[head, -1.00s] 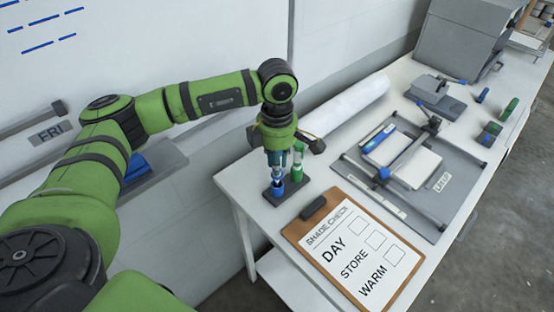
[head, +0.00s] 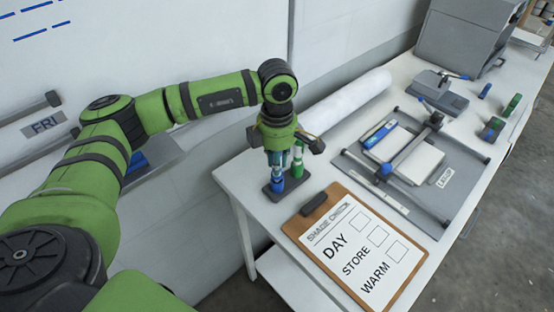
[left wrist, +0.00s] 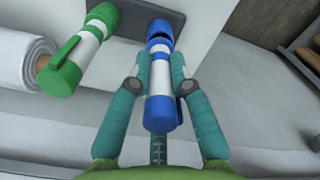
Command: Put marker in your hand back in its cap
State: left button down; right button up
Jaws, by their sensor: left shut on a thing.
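My left gripper (head: 278,160) is shut on a blue marker with a white band (left wrist: 160,80), held over the dark marker holder (head: 268,191) at the table's near left corner. In the left wrist view, the fingers (left wrist: 160,75) press on both sides of the marker. The marker's far end lines up with a blue cap (left wrist: 158,28) at the holder, with a dark seam between them. The blue cap also shows in the head view (head: 277,185). I cannot tell how far the marker is inside it. My right gripper is not in view.
A green marker (head: 297,160) stands in the holder just right of the blue one, close to my fingers. A white roll (head: 345,103) lies behind, and a trimmer board (head: 440,215) is to the right.

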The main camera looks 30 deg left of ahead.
pick_arm(q)
jog(key=shift+f+b, duration=0.55)
jog(key=shift+f, duration=0.1)
jog(key=c, duration=1.1)
grip_release()
jog(key=shift+o, duration=0.2)
